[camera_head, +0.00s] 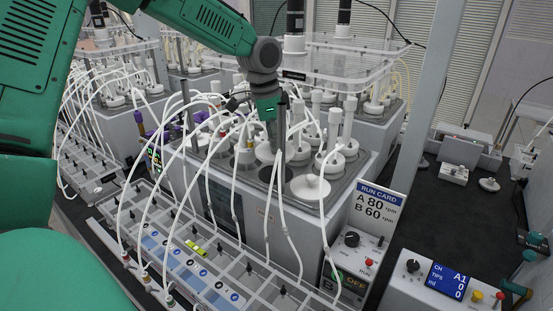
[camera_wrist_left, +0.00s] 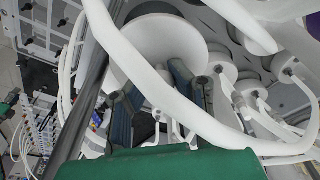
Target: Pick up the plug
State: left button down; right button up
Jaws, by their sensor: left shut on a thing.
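My left gripper (camera_head: 271,134) points down over the lid of the middle reactor, among white tubes. It is shut on a white plug (camera_head: 265,153) with a round disc top, which sits just above a dark round opening in the lid. In the left wrist view, a large white disc (camera_wrist_left: 150,45) shows close up, partly crossed by a thick white tube. The dark gripper fingers (camera_wrist_left: 168,108) are beside it, and their contact is partly hidden. Another white disc plug (camera_head: 310,187) lies on the lid to the right. My right gripper is not in view.
Several white-capped ports (camera_head: 335,160) crowd the lid. A run card (camera_head: 380,205) and control box (camera_head: 430,280) stand to the right. The dark bench (camera_head: 445,215) has some free room.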

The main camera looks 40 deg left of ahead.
pick_arm(q)
notch_tip(320, 180, up, 22)
jog(key=shift+f, duration=0.15)
jog(key=shift+d, duration=0.15)
